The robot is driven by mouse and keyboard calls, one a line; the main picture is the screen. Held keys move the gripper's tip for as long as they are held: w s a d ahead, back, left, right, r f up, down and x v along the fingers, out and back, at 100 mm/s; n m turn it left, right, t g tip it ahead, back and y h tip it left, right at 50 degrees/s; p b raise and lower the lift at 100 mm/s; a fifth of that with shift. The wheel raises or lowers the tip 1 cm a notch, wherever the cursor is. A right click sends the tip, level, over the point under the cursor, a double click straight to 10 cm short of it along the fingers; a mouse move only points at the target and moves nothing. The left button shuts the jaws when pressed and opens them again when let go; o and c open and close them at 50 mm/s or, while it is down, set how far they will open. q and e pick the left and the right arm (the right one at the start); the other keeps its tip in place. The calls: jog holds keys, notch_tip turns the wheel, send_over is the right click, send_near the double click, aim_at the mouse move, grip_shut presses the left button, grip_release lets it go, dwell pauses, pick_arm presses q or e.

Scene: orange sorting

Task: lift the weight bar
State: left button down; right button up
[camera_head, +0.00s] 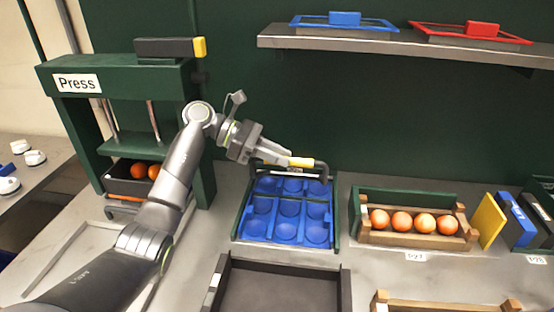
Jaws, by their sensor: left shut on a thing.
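A dark bar with a yellow section (320,167), which I take as the weight bar, is at the back end of the blue tray with round pockets (267,208). My left gripper (300,161) reaches in from the left and is shut on this bar. The gripper hides part of the bar, and I cannot tell whether the bar touches the tray's green frame. The blue pockets look empty. My right gripper is not in view.
The green press (120,65), with a dark, yellow-ended bar on top and oranges in a bin inside, stands left. A wooden crate with several oranges (465,240) is right of the tray. A shelf (400,44) hangs above. A dark, empty tray (280,285) lies in front.

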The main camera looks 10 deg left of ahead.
pick_arm(q)
jog(key=shift+f, duration=0.2)
jog(key=c, duration=1.6)
grip_release()
jog(key=o, duration=0.3)
jog(key=shift+w+f, duration=0.1)
jog(key=shift+w, duration=0.25)
jog(key=shift+s, duration=0.25)
